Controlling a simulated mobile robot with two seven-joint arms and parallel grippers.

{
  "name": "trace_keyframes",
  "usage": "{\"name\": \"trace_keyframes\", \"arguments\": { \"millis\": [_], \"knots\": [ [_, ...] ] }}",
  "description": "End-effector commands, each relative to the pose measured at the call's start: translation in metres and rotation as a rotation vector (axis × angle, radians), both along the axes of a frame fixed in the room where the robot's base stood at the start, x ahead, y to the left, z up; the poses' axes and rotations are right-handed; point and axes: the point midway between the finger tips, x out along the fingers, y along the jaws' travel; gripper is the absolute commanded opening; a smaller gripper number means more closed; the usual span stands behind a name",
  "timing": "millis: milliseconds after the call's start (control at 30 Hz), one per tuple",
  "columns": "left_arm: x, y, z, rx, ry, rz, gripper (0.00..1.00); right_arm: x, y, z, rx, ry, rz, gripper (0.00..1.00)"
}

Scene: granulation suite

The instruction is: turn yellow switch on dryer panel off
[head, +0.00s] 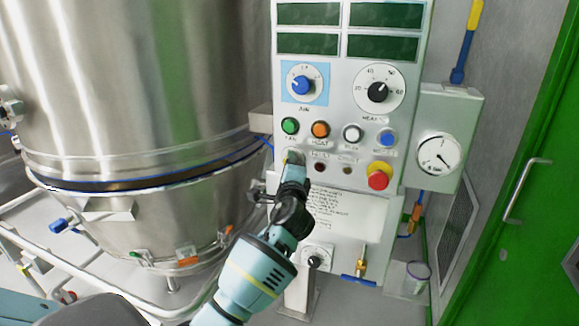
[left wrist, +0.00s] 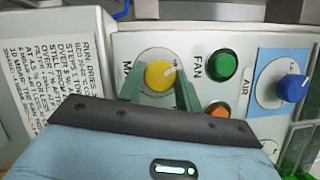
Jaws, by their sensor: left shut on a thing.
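The yellow switch (left wrist: 158,75) is a round knob with a pale pointer mark, on the dryer panel (head: 340,130). In the left wrist view the mark points to the upper right, and the knob sits between the two green fingers. My left gripper (head: 292,162) is shut on the knob at the panel's left side, below the green button. In the head view my gripper hides the knob. My right gripper is not in view.
Close by are the green fan button (head: 290,126), the orange button (head: 320,130) and the blue air dial (head: 302,85). A red emergency stop (head: 378,180) is lower right. A large steel vessel (head: 130,90) stands left, a green door (head: 530,200) right.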

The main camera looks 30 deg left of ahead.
Motion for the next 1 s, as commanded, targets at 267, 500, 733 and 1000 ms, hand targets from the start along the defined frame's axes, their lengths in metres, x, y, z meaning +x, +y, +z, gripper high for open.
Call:
{"name": "trace_keyframes", "arguments": {
  "millis": [267, 500, 733, 1000],
  "knots": [
    [0.000, 0.000, 0.000, -0.001, -0.001, 0.000, 0.56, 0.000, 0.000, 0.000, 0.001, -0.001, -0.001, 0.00],
    [0.000, 0.000, 0.000, -0.001, -0.001, 0.000, 0.56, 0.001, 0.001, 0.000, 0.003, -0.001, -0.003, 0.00],
    [-0.017, -0.012, -0.003, -0.002, 0.000, -0.001, 0.56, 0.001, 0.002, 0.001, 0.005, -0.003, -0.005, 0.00],
    [-0.049, -0.036, -0.007, -0.002, 0.001, -0.002, 0.56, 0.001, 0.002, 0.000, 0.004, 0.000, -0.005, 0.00]
  ]
}}
